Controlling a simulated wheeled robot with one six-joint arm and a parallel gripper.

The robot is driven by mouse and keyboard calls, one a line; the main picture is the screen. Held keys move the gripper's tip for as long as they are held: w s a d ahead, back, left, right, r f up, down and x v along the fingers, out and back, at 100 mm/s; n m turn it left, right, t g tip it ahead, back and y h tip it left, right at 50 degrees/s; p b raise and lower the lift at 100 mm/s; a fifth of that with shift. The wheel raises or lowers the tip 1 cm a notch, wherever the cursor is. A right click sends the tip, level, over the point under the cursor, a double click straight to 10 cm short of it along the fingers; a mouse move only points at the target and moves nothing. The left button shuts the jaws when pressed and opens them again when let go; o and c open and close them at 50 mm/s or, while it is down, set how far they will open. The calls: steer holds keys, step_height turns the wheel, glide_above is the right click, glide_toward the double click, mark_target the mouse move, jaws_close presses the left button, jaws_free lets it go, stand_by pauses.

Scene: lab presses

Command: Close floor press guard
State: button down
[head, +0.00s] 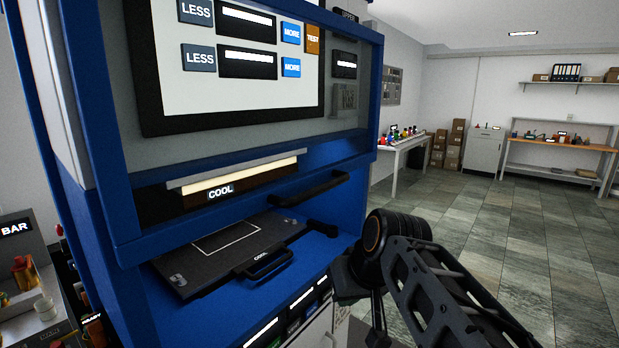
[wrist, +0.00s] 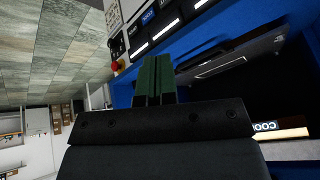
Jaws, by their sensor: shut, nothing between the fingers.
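The floor press is a tall blue cabinet. Its guard, a blue frame (head: 372,100) with a clear pane, sits raised in front of the upper screen, with a black bar handle (head: 310,190) near its lower edge. The bay below is open and shows a dark plate (head: 215,255) with a handle marked COOL. My gripper's green fingers (wrist: 155,62) are shut together and empty in the wrist view, apart from the guard handle. In the head view my arm is right of the press, and the fingertips cannot be made out.
Buttons and lit labels (head: 300,305) line the press front below the bay. A red knob (wrist: 117,66) shows beside the fingers in the wrist view. A bench marked BAR (head: 25,270) stands at left. Tiled floor (head: 500,250) at right is clear; benches and boxes stand far back.

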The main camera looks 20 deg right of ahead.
steer(key=w+d+r+n+t+y, duration=0.15)
steer(key=r+n, duration=0.25)
steer(key=r, duration=1)
steer(key=w+d+r+n+t+y, duration=0.1)
steer(key=d+r+n+t+y, duration=0.15)
steer(key=r, duration=1.15)
steer(key=s+f+x, duration=0.1)
steer(key=f+x, duration=0.1)
steer(key=x, duration=1)
steer(key=shift+y, duration=0.4)
steer(key=shift+s+d+f+n, duration=0.1)
steer(key=shift+f+n, duration=0.05)
steer(key=shift+n, duration=0.1)
step_height(320, 180, down, 27)
steer(key=b, duration=2.5)
steer(key=shift+s+d+r, duration=0.1)
steer(key=shift+r, duration=0.15)
